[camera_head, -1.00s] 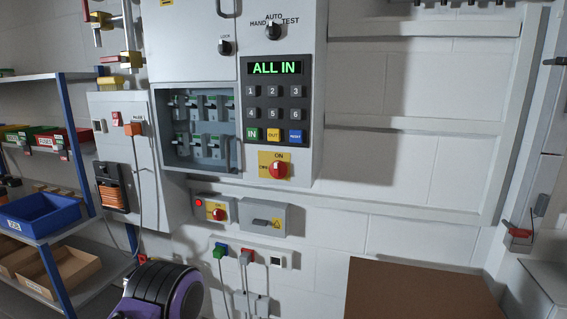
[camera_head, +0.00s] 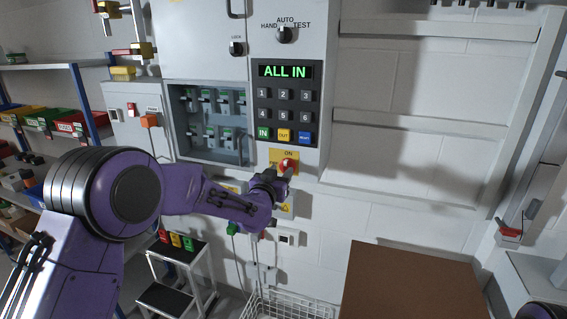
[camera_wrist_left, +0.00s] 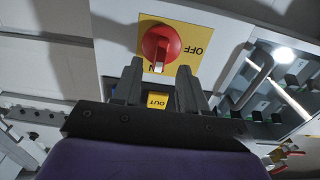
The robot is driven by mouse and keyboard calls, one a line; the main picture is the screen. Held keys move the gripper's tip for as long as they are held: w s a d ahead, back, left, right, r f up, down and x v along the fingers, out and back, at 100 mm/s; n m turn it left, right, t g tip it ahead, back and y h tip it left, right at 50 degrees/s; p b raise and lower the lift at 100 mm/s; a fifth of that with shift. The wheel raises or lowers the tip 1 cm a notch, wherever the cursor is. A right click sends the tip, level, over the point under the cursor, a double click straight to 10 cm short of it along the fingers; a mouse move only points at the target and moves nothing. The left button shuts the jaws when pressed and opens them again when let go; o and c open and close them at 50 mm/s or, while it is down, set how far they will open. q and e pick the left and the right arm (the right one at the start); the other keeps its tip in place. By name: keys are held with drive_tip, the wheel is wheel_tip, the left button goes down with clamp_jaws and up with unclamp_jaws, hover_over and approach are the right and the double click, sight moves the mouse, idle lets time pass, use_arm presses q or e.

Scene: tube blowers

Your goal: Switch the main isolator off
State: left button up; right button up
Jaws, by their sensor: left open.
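The main isolator is a red rotary knob (camera_head: 287,166) on a yellow plate, below the keypad on the grey cabinet. It also shows in the left wrist view (camera_wrist_left: 161,43), its grip bar pointing toward the partly hidden ON mark, with OFF at the side. My left gripper (camera_head: 279,175) is at the front of the knob and partly covers the plate. In the left wrist view its open fingers (camera_wrist_left: 159,76) are spread just below the knob, with nothing between them. I cannot tell whether they touch it. My right gripper is not in view.
The display (camera_head: 284,71) above the keypad reads ALL IN. An open breaker box (camera_head: 168,120) is to the left. Below are a step stool (camera_head: 180,250), a white wire basket (camera_head: 290,305) and a brown board (camera_head: 415,285). A shelf with bins stands at far left.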

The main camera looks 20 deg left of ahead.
sight(285, 166)
use_arm(q)
drive_tip(key=shift+w+p, duration=0.35)
drive_tip(key=shift+w, duration=1.2)
clamp_jaws()
